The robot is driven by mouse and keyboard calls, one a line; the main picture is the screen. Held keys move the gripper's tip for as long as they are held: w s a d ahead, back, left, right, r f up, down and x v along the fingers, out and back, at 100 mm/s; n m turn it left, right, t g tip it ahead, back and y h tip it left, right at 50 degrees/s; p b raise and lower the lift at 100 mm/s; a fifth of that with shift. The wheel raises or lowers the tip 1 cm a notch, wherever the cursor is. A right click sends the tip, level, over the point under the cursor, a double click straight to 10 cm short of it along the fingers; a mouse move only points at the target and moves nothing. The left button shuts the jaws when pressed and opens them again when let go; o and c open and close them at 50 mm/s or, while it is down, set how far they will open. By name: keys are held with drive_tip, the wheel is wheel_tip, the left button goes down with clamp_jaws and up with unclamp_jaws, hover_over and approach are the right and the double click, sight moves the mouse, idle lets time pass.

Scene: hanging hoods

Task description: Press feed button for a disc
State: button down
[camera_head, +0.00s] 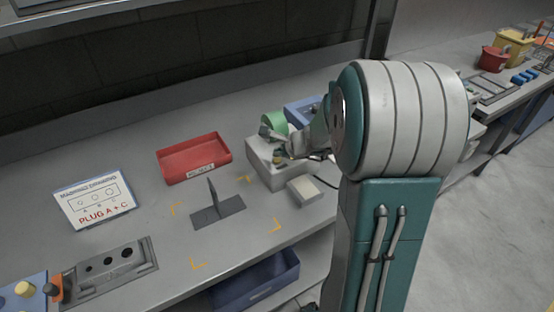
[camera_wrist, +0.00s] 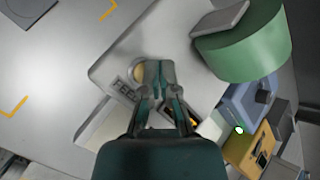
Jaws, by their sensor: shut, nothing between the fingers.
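The feeder (camera_head: 262,163) is a light grey box on the bench, with a green cylinder (camera_head: 274,122) at its back. The green cylinder (camera_wrist: 250,50) also shows in the wrist view. A tan round feed button (camera_wrist: 138,73) sits on the box's top, beside a label reading FEED (camera_wrist: 124,92). My gripper (camera_wrist: 158,66) is shut and empty, its tips over the box top just right of the button and partly covering it. Whether they touch it I cannot tell. In the head view my arm hides part of the box. No loose disc can be made out.
A red tray (camera_head: 194,160), a dark plate with an upright fin (camera_head: 217,208) and a sign reading PLUG A + C (camera_head: 95,200) stand to the left. A small pale block (camera_head: 304,190) is at the box's front. A blue bin (camera_head: 256,281) is below the bench.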

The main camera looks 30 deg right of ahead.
sight(279, 160)
drive_tip(key=shift+f, duration=0.35)
drive_tip(key=shift+f, duration=0.4)
idle(0.8)
drive_tip(key=shift+r, duration=0.85)
drive_tip(key=shift+r, duration=2.45)
